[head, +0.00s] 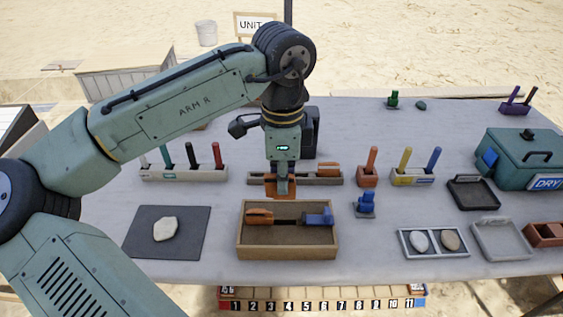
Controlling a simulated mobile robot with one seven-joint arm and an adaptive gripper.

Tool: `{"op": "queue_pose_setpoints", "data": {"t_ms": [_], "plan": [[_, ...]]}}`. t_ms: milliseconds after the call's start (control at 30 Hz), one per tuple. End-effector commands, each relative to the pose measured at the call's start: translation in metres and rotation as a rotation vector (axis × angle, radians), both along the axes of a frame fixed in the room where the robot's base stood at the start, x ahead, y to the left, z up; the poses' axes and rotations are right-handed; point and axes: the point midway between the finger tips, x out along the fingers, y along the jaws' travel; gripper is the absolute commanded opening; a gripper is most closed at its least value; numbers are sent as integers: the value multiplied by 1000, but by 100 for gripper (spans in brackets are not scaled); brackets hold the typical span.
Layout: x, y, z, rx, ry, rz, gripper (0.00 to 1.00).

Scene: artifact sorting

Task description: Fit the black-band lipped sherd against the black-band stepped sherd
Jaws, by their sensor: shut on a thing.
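My gripper (282,188) points down near the middle of the table, just behind a wooden-rimmed tray (287,254). It is shut on a terracotta-coloured sherd (271,187), which its fingers partly cover. The sherd's band and edge shape are too small to tell. Inside the tray, an orange-brown piece (259,216) is at the left and a blue piece (319,218) at the right, with a dark strip between them. I cannot make out for certain which thing is the black-band stepped sherd.
A long rack (317,179) with an orange piece stands behind my gripper. A dark mat (190,238) with a pale stone lies left of the tray. A blue object (365,204) and a two-stone tray (433,253) are to its right. A green box (520,160) stands far right.

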Motion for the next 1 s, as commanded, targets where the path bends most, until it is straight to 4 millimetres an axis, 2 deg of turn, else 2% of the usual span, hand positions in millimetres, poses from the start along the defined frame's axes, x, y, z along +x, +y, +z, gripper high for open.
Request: {"op": "queue_pose_setpoints", "data": {"t_ms": [367,700,1000], "plan": [[0,-1,3,-4,2,-3,0],[0,0,-35,-2,1,-1,0],[1,0,-54,-1,0,-1,0]]}}
